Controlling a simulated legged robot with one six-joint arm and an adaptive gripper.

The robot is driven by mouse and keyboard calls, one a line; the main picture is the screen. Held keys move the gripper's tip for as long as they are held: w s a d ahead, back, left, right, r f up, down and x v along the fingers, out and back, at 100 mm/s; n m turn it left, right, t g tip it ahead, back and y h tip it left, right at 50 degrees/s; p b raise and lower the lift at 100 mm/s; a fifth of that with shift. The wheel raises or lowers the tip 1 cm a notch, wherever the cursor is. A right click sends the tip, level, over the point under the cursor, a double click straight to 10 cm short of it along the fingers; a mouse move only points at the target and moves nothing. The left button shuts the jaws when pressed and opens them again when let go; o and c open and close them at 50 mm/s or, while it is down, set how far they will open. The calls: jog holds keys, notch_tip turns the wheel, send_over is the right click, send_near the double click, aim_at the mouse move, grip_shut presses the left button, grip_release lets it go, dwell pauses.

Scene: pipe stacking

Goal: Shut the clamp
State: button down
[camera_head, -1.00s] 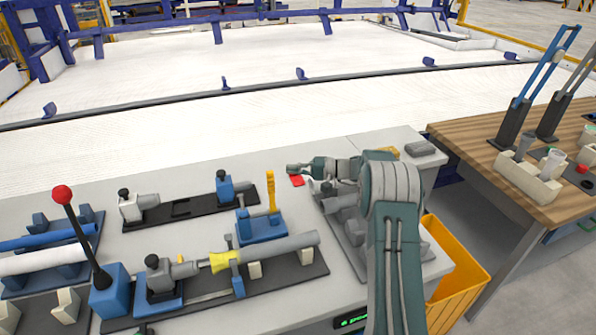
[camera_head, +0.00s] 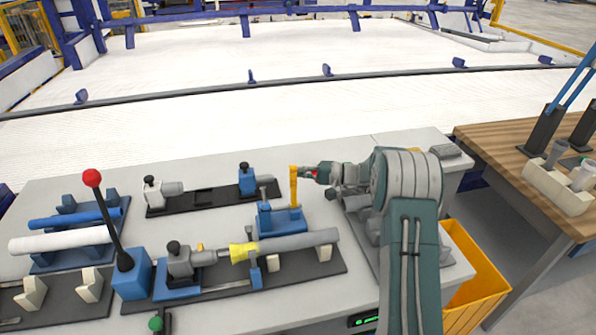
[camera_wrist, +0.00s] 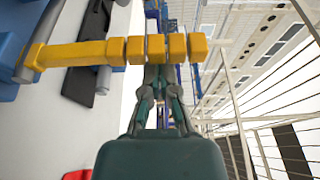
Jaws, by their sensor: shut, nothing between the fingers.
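The clamp has an upright yellow handle (camera_head: 293,188) on a blue base (camera_head: 281,221), behind the grey pipe (camera_head: 295,241). The handle also shows in the wrist view (camera_wrist: 85,54), running across the picture with a ribbed end. My gripper (camera_head: 304,172) is shut and empty, just right of the handle's upper part. In the wrist view my gripper (camera_wrist: 160,82) points at the ribbed end, and the handle lies across in front of its tips. I cannot tell whether they touch.
A tall lever with a red knob (camera_head: 92,178) stands left of the pipe. Blue and white pipes (camera_head: 62,239) lie on a rack at the left. A yellow bin (camera_head: 480,280) and a wooden table (camera_head: 515,165) are at the right.

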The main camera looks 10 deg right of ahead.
jog(key=shift+s, duration=0.1)
jog(key=shift+s+n, duration=0.3)
jog(key=shift+n, duration=0.1)
